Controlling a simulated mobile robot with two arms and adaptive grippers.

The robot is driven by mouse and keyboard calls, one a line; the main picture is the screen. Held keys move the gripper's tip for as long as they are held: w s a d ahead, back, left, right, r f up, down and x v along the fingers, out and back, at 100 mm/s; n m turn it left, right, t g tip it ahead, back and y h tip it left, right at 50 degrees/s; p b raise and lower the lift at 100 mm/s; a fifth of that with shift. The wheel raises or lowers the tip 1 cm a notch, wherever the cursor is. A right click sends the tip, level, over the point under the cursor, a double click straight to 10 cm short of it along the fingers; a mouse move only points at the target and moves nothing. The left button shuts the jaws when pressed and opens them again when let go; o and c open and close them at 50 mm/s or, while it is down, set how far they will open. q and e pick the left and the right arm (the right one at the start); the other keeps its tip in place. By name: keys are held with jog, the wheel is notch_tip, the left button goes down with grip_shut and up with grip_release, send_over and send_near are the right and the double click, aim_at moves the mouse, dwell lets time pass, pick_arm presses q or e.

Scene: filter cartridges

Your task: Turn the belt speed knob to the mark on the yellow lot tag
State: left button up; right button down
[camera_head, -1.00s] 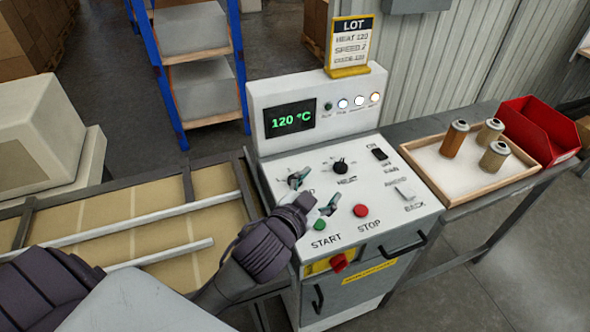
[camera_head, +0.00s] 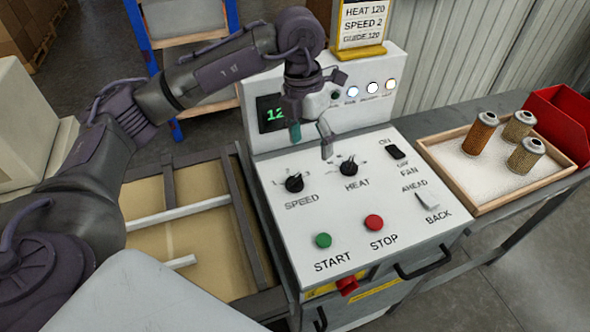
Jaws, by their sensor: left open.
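The black SPEED knob (camera_head: 294,183) is at the left of the white control panel (camera_head: 330,215), with small marks around it. Its pointer direction is too small to tell. The yellow-framed lot tag (camera_head: 362,24) stands on top of the machine and reads HEAT 120, SPEED 2, GUIDE 120; its top is cut off. My left gripper (camera_head: 311,142) is open and empty, pointing down above the back of the panel, apart from the SPEED knob and behind it. It partly hides the display (camera_head: 271,113). My right gripper is not in view.
The black HEAT knob (camera_head: 348,167) is right of SPEED. The green START (camera_head: 323,241) and red STOP (camera_head: 374,222) buttons are in front. The FAN switch (camera_head: 396,152) and AHEAD/BACK switch (camera_head: 426,201) are at right. A wooden tray (camera_head: 485,205) holds three cartridges, beside a red bin (camera_head: 560,118).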

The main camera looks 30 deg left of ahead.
aim_at(294, 178)
pick_arm(q)
jog(key=shift+n+y, duration=0.3)
jog(key=shift+y, duration=0.5)
jog(key=a+f+p, duration=0.1)
jog(key=f, duration=0.2)
jog(key=a+f+p, duration=0.1)
jog(key=f, duration=0.3)
jog(key=a+f+p, duration=0.1)
jog(key=f, duration=0.3)
jog(key=shift+w+a+f, duration=0.1)
jog(key=shift+a+f, duration=0.1)
jog(key=shift+a, duration=0.1)
jog(key=shift+f, duration=0.6)
grip_shut()
